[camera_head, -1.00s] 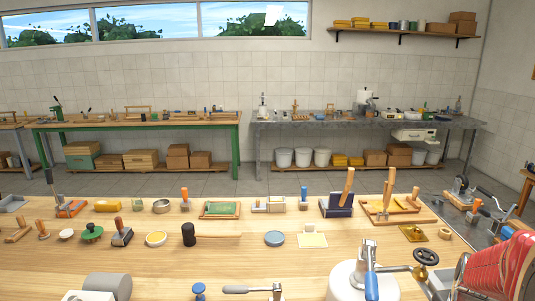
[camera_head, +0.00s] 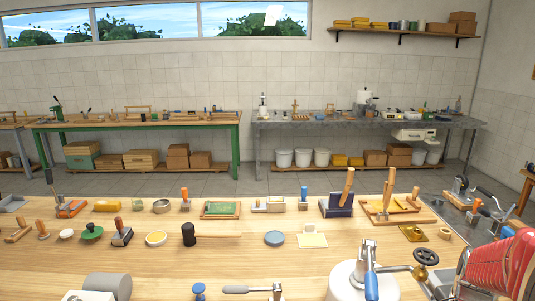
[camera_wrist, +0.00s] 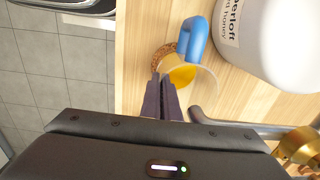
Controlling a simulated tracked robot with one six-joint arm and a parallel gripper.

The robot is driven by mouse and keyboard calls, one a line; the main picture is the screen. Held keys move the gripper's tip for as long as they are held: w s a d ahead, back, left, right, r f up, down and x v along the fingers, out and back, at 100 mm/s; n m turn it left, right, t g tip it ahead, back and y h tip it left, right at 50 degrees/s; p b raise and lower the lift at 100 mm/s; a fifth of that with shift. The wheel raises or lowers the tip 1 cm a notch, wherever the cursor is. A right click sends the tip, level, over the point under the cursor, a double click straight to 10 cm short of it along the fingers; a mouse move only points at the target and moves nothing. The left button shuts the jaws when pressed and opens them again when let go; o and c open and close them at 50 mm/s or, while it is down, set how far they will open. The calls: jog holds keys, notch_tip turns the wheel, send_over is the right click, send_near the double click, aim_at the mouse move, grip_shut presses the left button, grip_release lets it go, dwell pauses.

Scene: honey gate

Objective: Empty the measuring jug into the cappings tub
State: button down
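In the wrist view a small see-through measuring jug (camera_wrist: 208,82) with yellow honey stands by a cork-coloured round piece (camera_wrist: 163,57). A blue curved handle (camera_wrist: 193,38) shows at its top edge. My gripper (camera_wrist: 160,78) has two dark fingers close together, with the tips at the jug's left side. I cannot tell whether they hold its wall or only overlap it in the picture. The jug and gripper cannot be made out in the head view. I cannot pick out the cappings tub for certain.
A white container with honey lettering (camera_wrist: 275,35) stands right of the jug. A curved grey metal bar (camera_wrist: 240,129) and brass part (camera_wrist: 299,146) are at lower right. The bench's left edge is close. In the head view many small tools crowd the wooden bench (camera_head: 225,265).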

jog(key=shift+r, duration=0.8)
dwell(0.6)
jog(key=shift+w+r, duration=0.1)
jog(key=shift+r, duration=1.4)
jog(key=shift+w+f, duration=0.1)
jog(key=shift+f, duration=0.35)
jog(key=shift+f, duration=0.2)
jog(key=shift+f, duration=0.35)
jog(key=shift+f, duration=0.4)
jog(key=shift+s+f, duration=0.2)
jog(key=shift+f, duration=1.3)
jog(key=c, duration=1.9)
grip_release()
jog(key=shift+c, duration=0.2)
